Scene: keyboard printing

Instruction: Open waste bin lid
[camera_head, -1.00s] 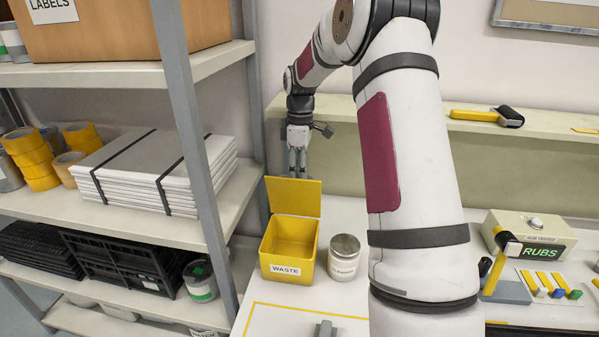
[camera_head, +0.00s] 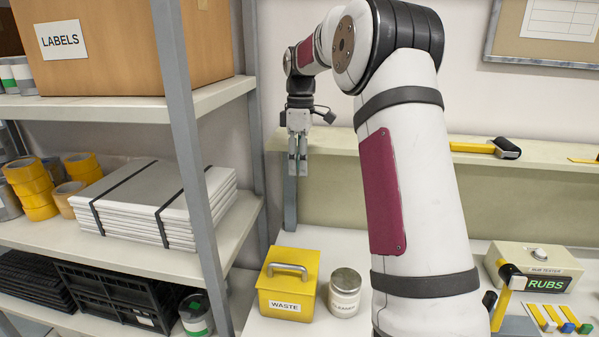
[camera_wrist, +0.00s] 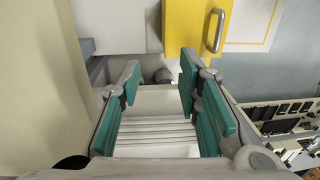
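The yellow waste bin (camera_head: 287,306), with a white "WASTE" label, stands on the bench left of centre. Its lid (camera_head: 296,257) is down, with a grey bar handle (camera_head: 289,267) on top. My gripper (camera_head: 297,172) hangs fingers-down above and behind the bin, apart from it. In the wrist view the green-padded fingers (camera_wrist: 160,68) are spread with nothing between them. That view also shows the yellow lid (camera_wrist: 190,28) and its handle (camera_wrist: 215,32) at the top, beyond the fingertips. The inside of the bin is hidden.
A white cleaner tin (camera_head: 344,297) stands close to the bin's right side. A grey shelf post (camera_head: 194,160) and loaded shelves rise to the left. A ledge (camera_head: 400,148) runs along the wall behind. The rub tester (camera_head: 537,262) sits far right.

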